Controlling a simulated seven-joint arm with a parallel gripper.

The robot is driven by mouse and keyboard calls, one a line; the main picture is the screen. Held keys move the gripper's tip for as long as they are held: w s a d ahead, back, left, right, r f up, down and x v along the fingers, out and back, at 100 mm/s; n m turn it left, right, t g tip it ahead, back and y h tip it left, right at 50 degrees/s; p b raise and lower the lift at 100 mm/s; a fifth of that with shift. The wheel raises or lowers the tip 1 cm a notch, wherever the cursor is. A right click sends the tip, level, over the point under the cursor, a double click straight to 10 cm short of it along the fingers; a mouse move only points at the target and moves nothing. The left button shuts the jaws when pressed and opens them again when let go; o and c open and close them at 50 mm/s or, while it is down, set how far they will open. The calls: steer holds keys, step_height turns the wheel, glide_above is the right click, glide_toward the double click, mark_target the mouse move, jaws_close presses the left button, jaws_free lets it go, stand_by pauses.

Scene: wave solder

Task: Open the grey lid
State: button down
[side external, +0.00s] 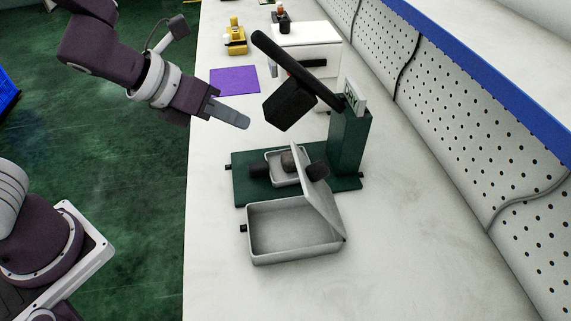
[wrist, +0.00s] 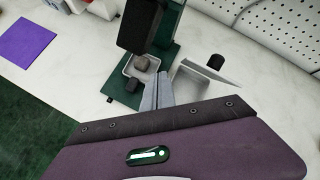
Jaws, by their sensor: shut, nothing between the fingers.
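The grey lid (side external: 318,200) stands raised and tilted at the far right edge of a grey box (side external: 294,255), whose inside is exposed. The lid carries a black knob (side external: 317,171). In the wrist view, the lid (wrist: 212,73) appears as a thin slanted panel right of my fingers, above the grey box (wrist: 189,86). My gripper (side external: 244,123) is shut and empty, in the air left of the black press head and apart from the lid. Its fingers (wrist: 157,92) show together in the wrist view.
A green press stand (side external: 350,145) with a black lever (side external: 290,65) and head (side external: 289,104) rises behind the box. A smaller grey tray (side external: 273,155) on its base holds a brownish lump (side external: 289,160). A purple mat (side external: 234,80) lies farther back. The front counter is clear.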

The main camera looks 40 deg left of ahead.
mark_target(320, 161)
steer(key=s+d+f+m+g+h, duration=0.15)
steer(key=s+d+m, duration=0.25)
steer(key=s+m, duration=0.4)
steer(key=w+d+f, duration=0.5)
steer(key=w+d, duration=0.1)
steer(key=w, duration=0.1)
steer(key=shift+w+d+h, duration=0.35)
steer(key=shift+w+d, duration=0.05)
steer(key=shift+g, duration=0.25)
steer(key=w+d+r, duration=0.1)
steer(key=w+d, duration=0.1)
steer(key=w+d+r, duration=0.2)
steer(key=shift+w+d, duration=0.15)
